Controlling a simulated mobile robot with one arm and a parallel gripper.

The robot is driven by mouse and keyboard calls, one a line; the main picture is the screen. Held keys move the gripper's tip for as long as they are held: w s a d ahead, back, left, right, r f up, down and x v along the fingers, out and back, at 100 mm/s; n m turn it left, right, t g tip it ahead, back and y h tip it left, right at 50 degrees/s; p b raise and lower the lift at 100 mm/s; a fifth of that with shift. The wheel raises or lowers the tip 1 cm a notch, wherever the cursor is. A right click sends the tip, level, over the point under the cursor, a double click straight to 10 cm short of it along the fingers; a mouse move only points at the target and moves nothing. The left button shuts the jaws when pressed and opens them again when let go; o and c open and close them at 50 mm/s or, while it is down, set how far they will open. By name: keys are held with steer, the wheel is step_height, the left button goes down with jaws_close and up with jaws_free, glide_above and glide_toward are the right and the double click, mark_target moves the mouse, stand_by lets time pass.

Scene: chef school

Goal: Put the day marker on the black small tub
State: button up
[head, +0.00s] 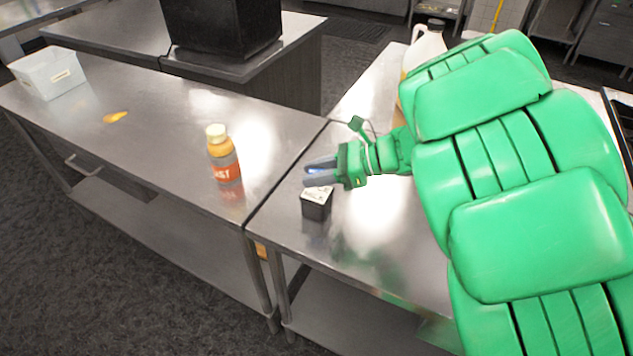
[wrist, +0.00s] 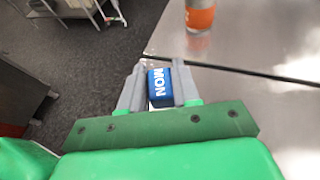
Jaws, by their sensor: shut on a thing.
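The day marker (wrist: 159,87) is a small blue block with white letters "MON", held between the grey fingers of my gripper (wrist: 158,90) in the wrist view. In the head view my gripper (head: 321,172) is over the steel table, and only a bit of blue shows between its fingers. The black small tub (head: 316,205) stands upright on the table just below my gripper, with a white label on its top. The tub cannot be made out in the wrist view. From these views I cannot tell whether the marker touches the tub.
An orange-labelled bottle (head: 223,157) stands on the adjoining steel table to the left. A yellow item (head: 115,117) and a white bin (head: 48,74) are farther left. A large black box (head: 222,27) is at the back. A white jug (head: 425,45) stands behind my arm.

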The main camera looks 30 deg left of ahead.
steer(key=shift+f, duration=1.55)
steer(key=shift+f, duration=0.1)
steer(key=o, duration=1)
steer(key=shift+w+d+r, duration=0.25)
steer(key=shift+d+r, duration=0.05)
steer(key=shift+d, duration=0.1)
steer(key=shift+v, duration=5.5)
steer(key=shift+s+r, duration=0.1)
